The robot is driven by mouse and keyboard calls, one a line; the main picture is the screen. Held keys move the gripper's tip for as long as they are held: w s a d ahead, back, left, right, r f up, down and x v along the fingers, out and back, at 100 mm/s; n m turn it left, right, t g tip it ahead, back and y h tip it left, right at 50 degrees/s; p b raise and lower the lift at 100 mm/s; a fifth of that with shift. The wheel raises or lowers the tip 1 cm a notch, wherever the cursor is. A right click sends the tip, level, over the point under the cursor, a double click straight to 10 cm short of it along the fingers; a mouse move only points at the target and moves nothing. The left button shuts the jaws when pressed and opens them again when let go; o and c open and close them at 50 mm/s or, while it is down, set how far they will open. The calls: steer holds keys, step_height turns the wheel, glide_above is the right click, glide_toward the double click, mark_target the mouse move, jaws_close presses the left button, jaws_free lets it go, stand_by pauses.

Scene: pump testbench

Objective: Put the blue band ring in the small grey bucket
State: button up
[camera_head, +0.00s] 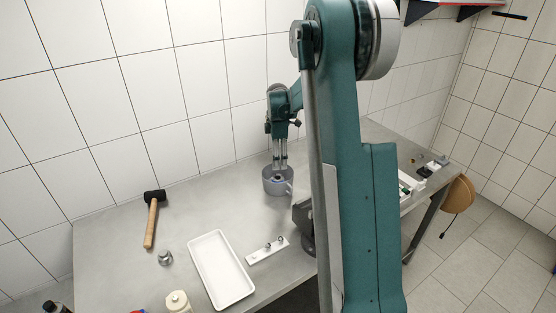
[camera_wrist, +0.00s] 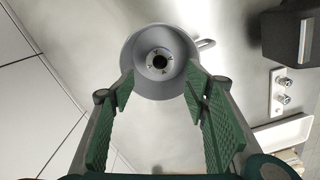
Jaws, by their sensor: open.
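The small grey bucket (camera_head: 277,187) stands on the steel table near the back wall. It also shows in the wrist view (camera_wrist: 133,72), with its handle at its right. Inside the bucket is a round grey part (camera_wrist: 160,62) with a dark centre and small dots around it. I cannot tell whether the fingertips are below the rim.
A white tray (camera_head: 193,250), a white plate with two metal fittings (camera_head: 268,250), a mallet (camera_head: 152,215) and a small metal part (camera_head: 165,258) lie in front. A dark block (camera_head: 303,225) stands right of the bucket. The tiled wall is close behind.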

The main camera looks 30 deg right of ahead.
steer(key=s+a+r+m+t, duration=0.3)
steer(key=s+a+r+m, duration=0.3)
steer(key=s+a+r, duration=1.15)
steer(key=s+a+m+t, duration=0.2)
steer(key=s+a, duration=0.5)
steer(key=s, duration=0.4)
steer(key=s+a+f+m+t, duration=0.1)
steer(key=s+a+m+t, duration=0.1)
steer(key=s+a+m, duration=0.3)
steer(key=s+a, duration=0.3)
steer(key=s, duration=0.3)
steer(key=shift+a+f+m, duration=0.3)
